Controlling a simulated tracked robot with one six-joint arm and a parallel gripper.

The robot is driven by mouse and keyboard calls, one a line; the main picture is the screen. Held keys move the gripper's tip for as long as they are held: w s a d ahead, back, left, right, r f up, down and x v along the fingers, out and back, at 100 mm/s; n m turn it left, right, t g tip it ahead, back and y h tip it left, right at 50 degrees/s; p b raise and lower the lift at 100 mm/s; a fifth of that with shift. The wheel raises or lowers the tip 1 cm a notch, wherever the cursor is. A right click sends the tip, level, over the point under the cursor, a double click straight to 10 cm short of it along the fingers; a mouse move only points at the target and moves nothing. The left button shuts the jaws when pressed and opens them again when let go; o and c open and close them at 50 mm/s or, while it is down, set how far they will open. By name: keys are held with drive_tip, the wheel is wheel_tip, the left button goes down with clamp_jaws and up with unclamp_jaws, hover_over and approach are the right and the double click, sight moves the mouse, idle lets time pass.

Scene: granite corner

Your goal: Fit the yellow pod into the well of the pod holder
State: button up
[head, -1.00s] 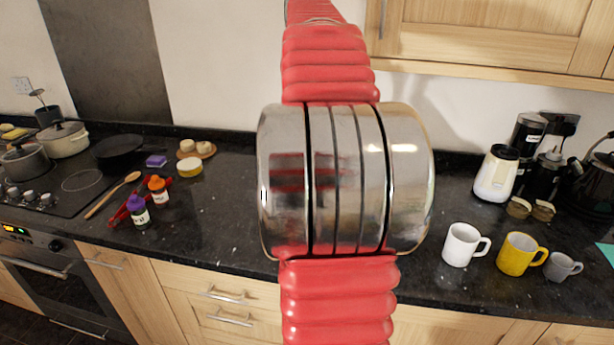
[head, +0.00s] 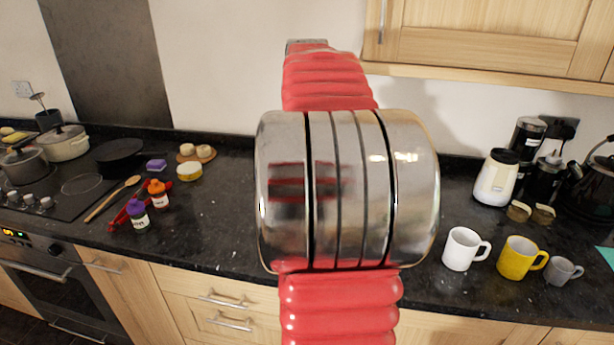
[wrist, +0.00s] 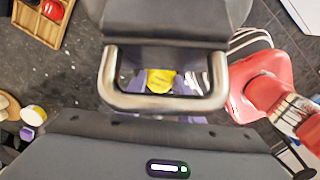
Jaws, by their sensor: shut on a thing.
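The yellow pod (wrist: 161,80) shows in the wrist view, framed by the metal loop at my wrist. My gripper (wrist: 161,88) is shut on it; the fingertips are mostly hidden and show only as pale purple-grey edges. A wooden tray with compartments (wrist: 22,22), likely the pod holder, lies on the dark worktop at the upper left of the wrist view, apart from the pod. In the head view my arm hides the gripper, the pod and the tray.
The dark worktop (head: 225,195) has clear room left of my arm. A white mug (head: 461,248), yellow mug (head: 518,258) and grey mug (head: 562,270) stand at the right.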

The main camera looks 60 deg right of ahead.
drive_tip(key=shift+f, duration=0.1)
drive_tip(key=o, duration=1)
drive_tip(key=shift+o, duration=0.2)
wheel_tip(320, 180, up, 12)
idle(0.3)
drive_tip(key=shift+a, duration=0.1)
idle(0.6)
